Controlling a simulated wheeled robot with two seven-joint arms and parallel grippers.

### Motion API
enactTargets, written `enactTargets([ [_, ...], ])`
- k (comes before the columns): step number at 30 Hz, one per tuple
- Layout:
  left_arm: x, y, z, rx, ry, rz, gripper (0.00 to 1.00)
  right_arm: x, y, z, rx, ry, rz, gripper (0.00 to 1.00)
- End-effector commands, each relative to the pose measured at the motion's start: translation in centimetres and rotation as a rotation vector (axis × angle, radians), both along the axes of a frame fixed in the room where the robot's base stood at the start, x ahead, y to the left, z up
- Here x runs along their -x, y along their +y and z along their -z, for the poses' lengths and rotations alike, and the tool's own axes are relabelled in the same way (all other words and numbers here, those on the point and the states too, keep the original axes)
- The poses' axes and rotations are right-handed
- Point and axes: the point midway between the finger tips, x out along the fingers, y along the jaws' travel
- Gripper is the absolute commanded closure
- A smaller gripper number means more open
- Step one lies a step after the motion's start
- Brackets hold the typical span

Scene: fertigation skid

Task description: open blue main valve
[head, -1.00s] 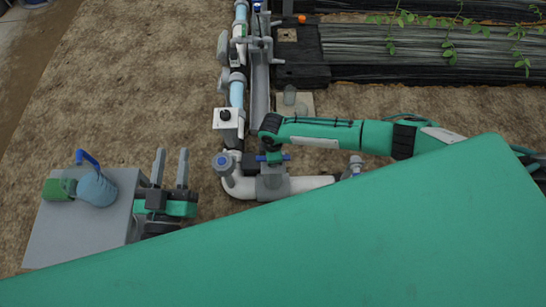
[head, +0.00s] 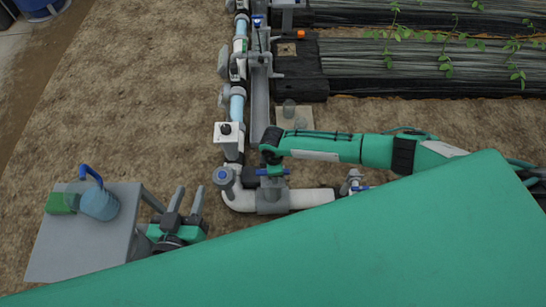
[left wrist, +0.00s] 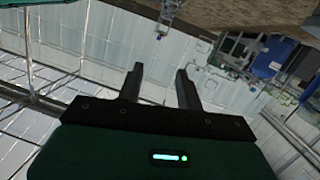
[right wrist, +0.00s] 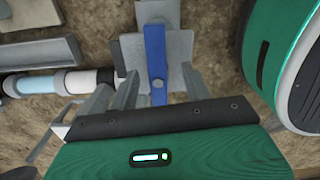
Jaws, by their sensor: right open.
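The blue handle (head: 272,171) of the main valve sits on a grey valve body on the white pipe (head: 312,198) and lies roughly along that pipe. In the right wrist view the blue handle (right wrist: 155,48) stands upright in the picture, ahead of and between my right fingers. My right gripper (right wrist: 161,88) is open; whether it touches the handle I cannot tell. In the head view my right arm hides its fingers. My left gripper (head: 186,200) is open and empty beside the grey table. Its spread fingers also show in the left wrist view (left wrist: 160,88).
The grey table (head: 85,245) holds a blue watering can (head: 99,203) and a green object (head: 60,203). A smaller blue handle (head: 361,188) is right of the main valve. A pipe line with light-blue sections (head: 237,108) runs away from me. Bare soil lies left of it.

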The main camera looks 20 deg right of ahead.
Motion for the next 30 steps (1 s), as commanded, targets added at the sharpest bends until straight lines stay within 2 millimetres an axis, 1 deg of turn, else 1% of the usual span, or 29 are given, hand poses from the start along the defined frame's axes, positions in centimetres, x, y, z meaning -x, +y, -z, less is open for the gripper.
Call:
enactTargets([
  [1, 0.4, -0.1, 0.4, -0.011, 0.039, 0.006, 0.64, 0.0, 0.0, -0.4, -0.001, 0.0, 0.0, 0.51],
  [6, 2.1, -0.2, 2.6, -0.052, 0.177, 0.031, 0.64, -0.1, 0.1, -1.2, -0.002, -0.002, 0.0, 0.51],
  [11, 2.1, 1.4, 2.8, -0.121, 0.284, 0.023, 0.64, -0.2, 0.1, -2.2, -0.002, -0.003, 0.001, 0.51],
  [17, 2.7, 3.6, 3.0, -0.201, 0.425, 0.005, 0.64, -0.2, 0.1, -3.4, -0.003, -0.004, 0.001, 0.51],
  [23, 3.7, 5.9, 2.9, -0.274, 0.57, -0.017, 0.64, -0.2, 0.1, -4.5, -0.003, -0.005, 0.001, 0.51],
  [30, 5.6, 8.8, 2.2, -0.35, 0.749, -0.052, 0.64, -0.2, 0.1, -5.8, -0.002, -0.004, 0.0, 0.51],
])
